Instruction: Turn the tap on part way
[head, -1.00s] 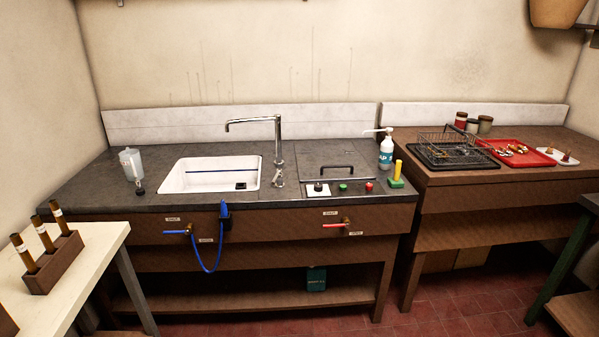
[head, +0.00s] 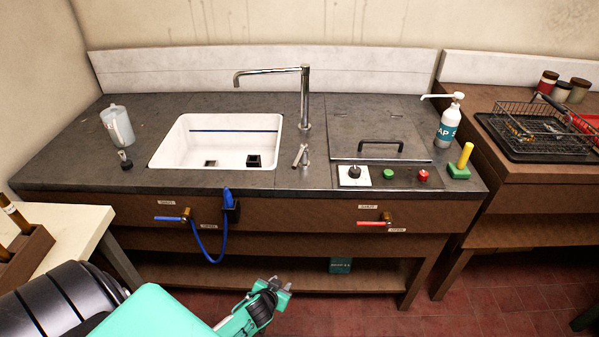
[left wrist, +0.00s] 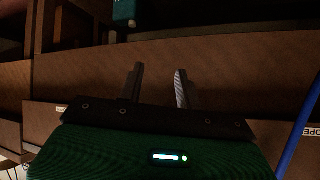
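The chrome tap (head: 305,95) stands behind the right edge of the white sink (head: 165,150), its spout reaching left over the basin. A small metal lever-like fitting (head: 300,156) sits on the worktop in front of its base. On the cabinet front are a blue-handled valve (head: 170,218) and a red-handled valve (head: 372,223), with small labels beside them. My left gripper (head: 283,286) is low in front of the cabinet, below and between the two valves, touching nothing visible. In the left wrist view its two fingers (left wrist: 157,86) are apart with nothing between them. My right gripper is out of view.
A blue hose (head: 218,250) hangs in a loop from the cabinet front and shows in the left wrist view (left wrist: 298,130). A jug (head: 117,125) stands left of the sink. A lidded panel (head: 375,130), buttons and a soap bottle (head: 449,125) are to the right. A lower shelf (head: 300,278) runs underneath.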

